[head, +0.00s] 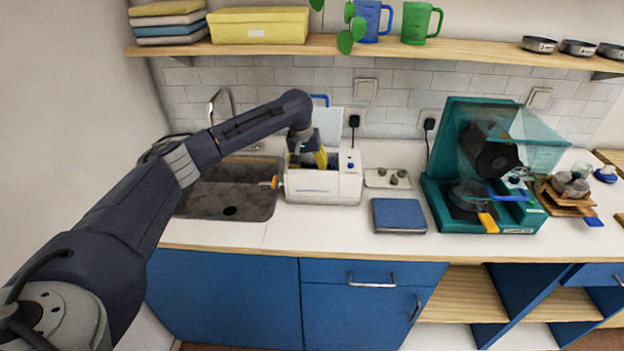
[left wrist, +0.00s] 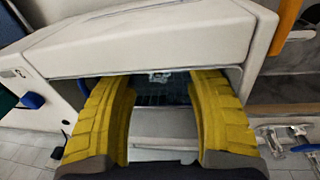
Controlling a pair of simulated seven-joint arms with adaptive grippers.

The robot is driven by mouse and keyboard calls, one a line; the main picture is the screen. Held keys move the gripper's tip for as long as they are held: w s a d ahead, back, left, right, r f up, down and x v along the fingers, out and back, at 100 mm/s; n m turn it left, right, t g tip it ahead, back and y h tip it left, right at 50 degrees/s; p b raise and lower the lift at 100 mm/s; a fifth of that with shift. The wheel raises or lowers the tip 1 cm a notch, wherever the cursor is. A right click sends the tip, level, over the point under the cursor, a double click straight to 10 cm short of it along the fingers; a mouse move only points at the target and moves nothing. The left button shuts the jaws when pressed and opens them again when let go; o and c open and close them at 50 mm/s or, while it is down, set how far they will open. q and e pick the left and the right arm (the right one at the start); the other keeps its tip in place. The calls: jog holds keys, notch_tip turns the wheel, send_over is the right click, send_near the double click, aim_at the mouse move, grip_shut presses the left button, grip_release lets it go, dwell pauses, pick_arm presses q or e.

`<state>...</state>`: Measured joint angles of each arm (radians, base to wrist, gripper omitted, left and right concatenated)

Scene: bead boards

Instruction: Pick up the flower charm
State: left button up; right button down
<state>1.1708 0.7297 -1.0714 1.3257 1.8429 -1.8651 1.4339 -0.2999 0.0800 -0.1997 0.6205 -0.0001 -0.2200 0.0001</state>
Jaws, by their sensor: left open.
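I cannot make out a clear flower charm in either view. A small pale shape (left wrist: 159,76) lies inside the dark opening of the white machine (head: 322,187), too small to identify. My left gripper (head: 320,160) reaches down into the open top of this machine. In the left wrist view, its two yellow fingers (left wrist: 163,90) are spread apart at the opening, with the pale shape between and beyond their tips. Nothing is held between them. The machine's white body (left wrist: 150,40) fills the upper part of that view. My right gripper does not show.
A sink (head: 228,200) lies left of the machine. A small tray (head: 375,183) with dark lumps and a blue flat box (head: 398,215) are to its right. A teal machine (head: 448,190) with a clear cover stands farther right. A shelf (head: 290,46) runs above.

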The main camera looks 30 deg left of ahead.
pick_arm(q)
jog(key=shift+w+d+f, duration=0.1)
jog(key=shift+w+f, duration=0.05)
jog(key=shift+f, duration=1.05)
jog(key=shift+c, duration=0.2)
grip_shut()
